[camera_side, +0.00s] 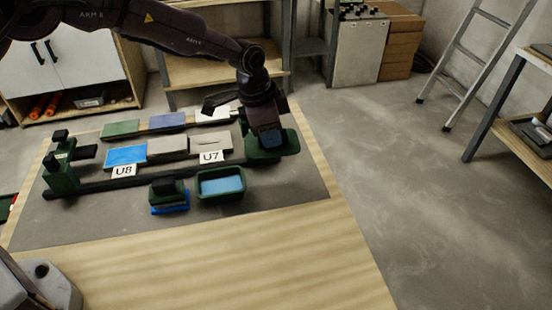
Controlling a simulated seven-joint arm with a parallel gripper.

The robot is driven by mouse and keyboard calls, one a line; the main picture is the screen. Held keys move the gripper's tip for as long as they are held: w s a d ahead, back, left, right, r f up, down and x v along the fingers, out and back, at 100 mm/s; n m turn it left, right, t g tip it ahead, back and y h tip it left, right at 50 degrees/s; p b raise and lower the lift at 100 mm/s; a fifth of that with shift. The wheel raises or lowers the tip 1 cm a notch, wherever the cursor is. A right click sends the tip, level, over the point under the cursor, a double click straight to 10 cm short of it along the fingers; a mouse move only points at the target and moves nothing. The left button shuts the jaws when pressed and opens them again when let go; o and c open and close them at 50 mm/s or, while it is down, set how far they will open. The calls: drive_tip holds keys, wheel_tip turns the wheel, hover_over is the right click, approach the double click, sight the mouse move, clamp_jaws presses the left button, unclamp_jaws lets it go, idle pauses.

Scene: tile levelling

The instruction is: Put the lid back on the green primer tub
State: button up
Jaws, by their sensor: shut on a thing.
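The green primer tub (219,196) stands uncovered on the dark mat, with light blue primer (222,185) showing inside. My gripper (268,139) is up and to the right of the tub in the picture, pointing down. It is shut on a wide, flat green piece that looks like the lid (286,147). The lid is apart from the tub, by the right end of the dark rail. The fingertips are small and dark here, and their exact contact with the lid is hard to see.
A green-handled block with a blue base (169,197) stands close left of the tub. Behind are tiles, including a blue one (126,155), labels U8 and U7, and a dark rail (100,187) with a green end block (62,176). The mat (290,192) right of the tub is clear.

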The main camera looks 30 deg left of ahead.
drive_tip(key=s+a+r+n, duration=0.1)
drive_tip(key=s+a+r, duration=0.1)
drive_tip(key=s+a, duration=0.65)
drive_tip(key=shift+s+d+f, duration=0.15)
drive_tip(key=shift+d+f, duration=0.1)
drive_tip(key=shift+f, duration=0.95)
drive_tip(key=shift+s+d+f, duration=0.2)
drive_tip(key=shift+f, duration=0.95)
drive_tip(key=shift+s+d+f, duration=0.15)
drive_tip(key=shift+d+f, duration=0.1)
drive_tip(key=shift+f, duration=0.95)
drive_tip(key=shift+f, duration=0.75)
drive_tip(key=o, duration=1.3)
drive_tip(key=shift+r, duration=0.1)
drive_tip(key=w+d+v, duration=0.1)
drive_tip(key=v, duration=0.5)
drive_tip(key=shift+r, duration=0.5)
